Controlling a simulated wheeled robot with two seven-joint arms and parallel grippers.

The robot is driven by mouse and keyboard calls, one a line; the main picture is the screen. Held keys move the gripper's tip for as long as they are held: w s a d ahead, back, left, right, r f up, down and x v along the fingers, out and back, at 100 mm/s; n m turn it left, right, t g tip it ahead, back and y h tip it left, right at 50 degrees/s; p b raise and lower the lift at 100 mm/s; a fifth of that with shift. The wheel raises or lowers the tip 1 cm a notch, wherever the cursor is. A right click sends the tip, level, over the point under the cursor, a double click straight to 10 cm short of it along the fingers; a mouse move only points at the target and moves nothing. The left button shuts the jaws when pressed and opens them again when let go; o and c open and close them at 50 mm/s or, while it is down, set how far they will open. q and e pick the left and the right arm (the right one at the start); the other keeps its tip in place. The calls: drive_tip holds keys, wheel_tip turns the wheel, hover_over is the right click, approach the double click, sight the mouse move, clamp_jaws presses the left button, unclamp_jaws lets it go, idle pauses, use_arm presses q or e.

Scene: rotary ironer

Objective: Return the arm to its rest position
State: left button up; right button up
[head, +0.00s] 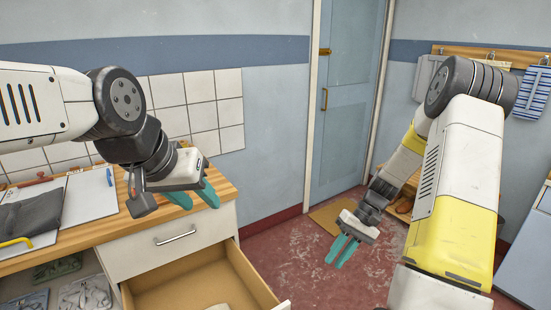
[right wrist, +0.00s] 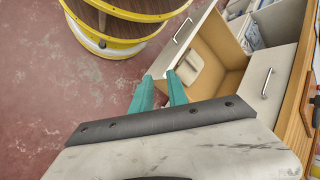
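My left gripper (head: 196,197) hangs above the right end of the wooden worktop, its two teal fingers apart with nothing between them. My right gripper (head: 341,252) is over the red floor, right of the open drawer (head: 262,285) and clear of it in the head view. Its teal fingers point down with a gap between them, and it holds nothing. In the right wrist view the same fingers (right wrist: 159,77) are apart and empty, with the drawer (right wrist: 215,70) beyond them. A pale item (right wrist: 190,66) lies inside the drawer.
The wooden worktop (head: 228,190) carries a white board (head: 92,196) and a dark cloth (head: 33,215) at left. A closed blue door (head: 345,100) stands at the back. Striped cloth (head: 535,92) hangs from a rail at right. Red floor (head: 290,240) lies open between.

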drive_tip(key=s+a+r+t+h, duration=0.1)
drive_tip(key=s+r+t+h, duration=0.1)
drive_tip(key=r, duration=0.7)
drive_tip(key=s+r+t+h, duration=0.1)
drive_tip(key=r+t, duration=0.1)
drive_tip(key=r, duration=0.6)
drive_tip(key=s+a+r+t+h, duration=0.1)
drive_tip(key=s+r+t, duration=0.4)
drive_tip(key=s+r, duration=0.5)
wheel_tip(320, 180, up, 2)
drive_tip(key=shift+s+a+n+t, duration=0.3)
drive_tip(key=shift+a, duration=0.3)
